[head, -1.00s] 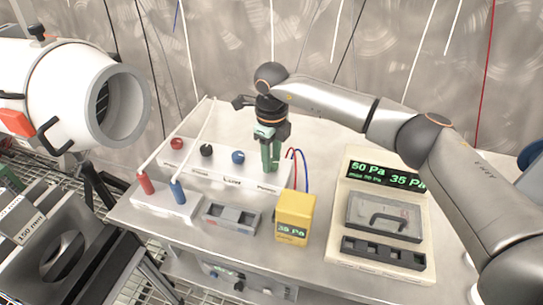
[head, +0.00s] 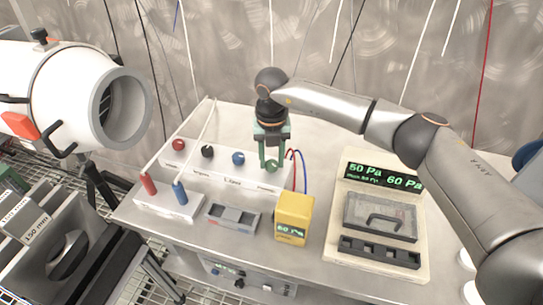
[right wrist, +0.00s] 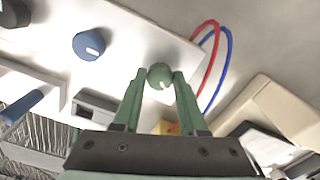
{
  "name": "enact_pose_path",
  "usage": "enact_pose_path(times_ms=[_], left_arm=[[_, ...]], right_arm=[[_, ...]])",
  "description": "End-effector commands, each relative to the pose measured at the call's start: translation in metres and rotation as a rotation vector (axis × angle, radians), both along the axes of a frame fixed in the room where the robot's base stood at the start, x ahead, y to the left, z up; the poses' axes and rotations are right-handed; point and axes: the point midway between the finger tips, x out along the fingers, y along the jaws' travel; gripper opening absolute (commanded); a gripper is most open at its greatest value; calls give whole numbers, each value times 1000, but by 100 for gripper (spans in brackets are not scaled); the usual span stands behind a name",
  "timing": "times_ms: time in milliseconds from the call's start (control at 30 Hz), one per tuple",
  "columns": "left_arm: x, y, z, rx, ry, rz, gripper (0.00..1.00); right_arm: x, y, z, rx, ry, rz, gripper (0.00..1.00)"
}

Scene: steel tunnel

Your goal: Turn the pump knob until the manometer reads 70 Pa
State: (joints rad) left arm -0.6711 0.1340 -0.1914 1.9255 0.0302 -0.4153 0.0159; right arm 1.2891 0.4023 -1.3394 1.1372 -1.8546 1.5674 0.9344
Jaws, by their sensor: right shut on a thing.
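The pump knob (right wrist: 160,76) is a small round green knob with a white mark, at the right end of the white control box (head: 222,170). My right gripper (head: 271,166) comes down on it from above, and in the right wrist view its green fingers (right wrist: 160,74) are shut on the knob's two sides. In the head view the fingers partly hide the knob. The yellow manometer (head: 295,212) stands in front of the box, and its small screen reads 60 Pa. The large display (head: 385,177) shows 50 Pa on the left and 60 Pa on the right. My left gripper is not in view.
Red (head: 178,145), black (head: 207,151) and blue (head: 238,158) knobs sit left on the same box. Red and blue leads (head: 303,170) loop beside my gripper. A white tube (head: 75,90) stands at left. The table is clear behind the box.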

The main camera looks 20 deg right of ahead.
Motion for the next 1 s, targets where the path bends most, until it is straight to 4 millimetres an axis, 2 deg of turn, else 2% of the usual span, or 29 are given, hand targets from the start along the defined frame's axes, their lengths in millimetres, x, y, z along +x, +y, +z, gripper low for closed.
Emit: enact_pose_path(times_ms=[400, 1000], left_arm=[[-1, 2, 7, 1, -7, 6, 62], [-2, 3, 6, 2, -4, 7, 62]], right_arm=[[0, -1, 1, 0, -1, -219, 0], [0, -1, 1, 0, -2, -258, 0]])
